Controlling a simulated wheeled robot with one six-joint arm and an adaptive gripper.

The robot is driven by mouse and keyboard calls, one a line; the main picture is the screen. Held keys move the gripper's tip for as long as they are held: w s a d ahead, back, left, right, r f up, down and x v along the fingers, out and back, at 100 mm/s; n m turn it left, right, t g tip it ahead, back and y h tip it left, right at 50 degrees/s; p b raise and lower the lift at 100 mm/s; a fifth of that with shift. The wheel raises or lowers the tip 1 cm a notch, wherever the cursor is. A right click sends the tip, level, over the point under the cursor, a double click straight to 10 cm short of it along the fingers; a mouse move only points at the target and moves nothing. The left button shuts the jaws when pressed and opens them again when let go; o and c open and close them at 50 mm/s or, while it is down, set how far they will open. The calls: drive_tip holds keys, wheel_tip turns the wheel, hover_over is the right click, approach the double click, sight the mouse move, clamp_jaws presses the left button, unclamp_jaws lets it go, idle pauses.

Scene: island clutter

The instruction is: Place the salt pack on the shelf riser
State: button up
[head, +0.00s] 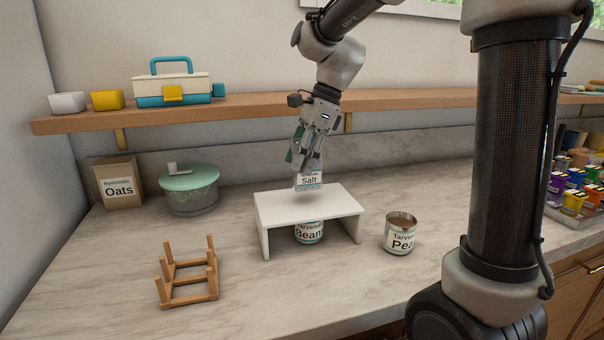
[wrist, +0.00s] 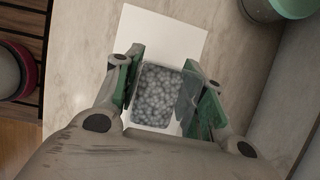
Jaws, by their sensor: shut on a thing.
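The salt pack (head: 309,180) is a small pack with a "Salt" label, held upright in my gripper (head: 308,164). In the wrist view the pack (wrist: 157,97) shows from above, full of grey-white grains, between the two green-padded fingers of my gripper (wrist: 160,90). The white shelf riser (head: 290,205) stands on the counter, and its top is bare. The pack is over the rear part of the riser's top. I cannot tell whether its base touches the riser. The riser's white top (wrist: 190,35) also shows in the wrist view.
A beans can (head: 309,232) stands under the riser. A can labelled "Pea" (head: 400,233) is to its right, a wooden rack (head: 188,280) to its front left. A green-lidded pot (head: 189,192) and an oats box (head: 119,182) stand behind left. A wooden wall shelf (head: 240,107) runs above.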

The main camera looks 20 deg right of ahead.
sight(314, 139)
drive_tip(key=shift+f, duration=1.65)
drive_tip(key=o, duration=1.1)
drive_tip(key=shift+f, duration=0.1)
drive_tip(key=v, duration=1.2)
drive_tip(key=s+d+f+n+t+h, duration=0.1)
drive_tip(key=s+d+f+n, duration=0.2)
drive_tip(key=s+n, duration=0.3)
drive_tip(key=s+d+f+n+t+h, duration=0.1)
drive_tip(key=s+d+f+n+h, duration=0.1)
drive_tip(key=s+d+n, duration=0.3)
drive_tip(key=s+d+f+n+t+h, duration=0.1)
drive_tip(key=s+d+f+n+t, duration=0.1)
drive_tip(key=s+d+f+n, duration=0.2)
drive_tip(key=shift+s+n, duration=0.85)
drive_tip(key=shift+s, duration=0.8)
drive_tip(key=shift+s+n, duration=0.85)
drive_tip(key=shift+s, duration=0.85)
